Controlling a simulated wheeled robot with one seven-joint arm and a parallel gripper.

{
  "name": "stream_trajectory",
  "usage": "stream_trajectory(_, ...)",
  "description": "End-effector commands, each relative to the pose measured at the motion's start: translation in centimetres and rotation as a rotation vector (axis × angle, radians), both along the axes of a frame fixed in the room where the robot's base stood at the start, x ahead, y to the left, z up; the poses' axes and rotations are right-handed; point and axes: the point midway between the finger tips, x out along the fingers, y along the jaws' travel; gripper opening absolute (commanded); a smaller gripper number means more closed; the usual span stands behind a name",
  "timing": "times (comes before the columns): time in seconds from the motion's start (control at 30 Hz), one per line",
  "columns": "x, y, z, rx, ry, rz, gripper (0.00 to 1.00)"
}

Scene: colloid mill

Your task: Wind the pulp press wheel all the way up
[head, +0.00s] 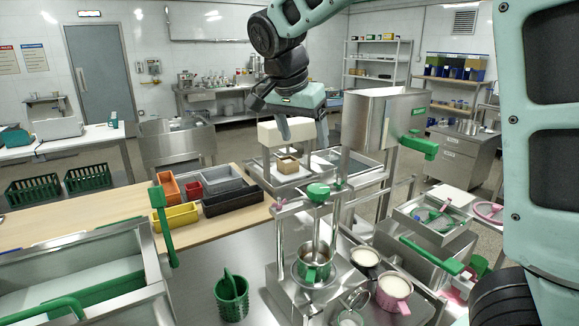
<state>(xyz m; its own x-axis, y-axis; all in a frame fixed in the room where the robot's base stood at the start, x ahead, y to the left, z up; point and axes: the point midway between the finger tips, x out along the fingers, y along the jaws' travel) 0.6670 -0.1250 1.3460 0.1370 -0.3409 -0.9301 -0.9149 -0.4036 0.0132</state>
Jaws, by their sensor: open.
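My gripper (302,130) is raised near the top middle of the head view. Its two fingers point down, apart, with nothing held between them. Below and nearer stands a steel press frame (279,238) with a green knob (318,191) at its top and a vertical shaft running down into a green-handled pot (313,268). A pink spoked wheel (489,212) shows at the right, partly hidden by my arm. I cannot tell which of these is the pulp press wheel. My gripper appears apart from both.
A white-topped stand (295,131) with a small wooden box (288,165) lies behind the gripper. A steel hopper (380,118) with a green handle stands to its right. Pots (394,289) crowd the front right. The table's left part is clear.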

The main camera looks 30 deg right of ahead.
Motion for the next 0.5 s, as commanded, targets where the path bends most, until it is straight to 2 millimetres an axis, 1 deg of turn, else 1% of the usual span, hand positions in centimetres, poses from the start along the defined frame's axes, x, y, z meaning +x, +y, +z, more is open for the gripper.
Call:
stream_trajectory(0.03,0.2,-0.5,0.7,-0.008,-0.010,-0.031,0.76)
stream_trajectory(0.07,0.3,-0.7,0.8,-0.011,-0.014,-0.044,0.76)
stream_trajectory(0.17,0.5,-1.2,0.2,-0.014,-0.018,-0.057,0.76)
stream_trajectory(0.27,0.6,-1.6,-1.0,-0.014,-0.014,-0.056,0.76)
stream_trajectory(0.5,1.2,-3.4,-5.5,-0.014,-0.012,-0.054,0.76)
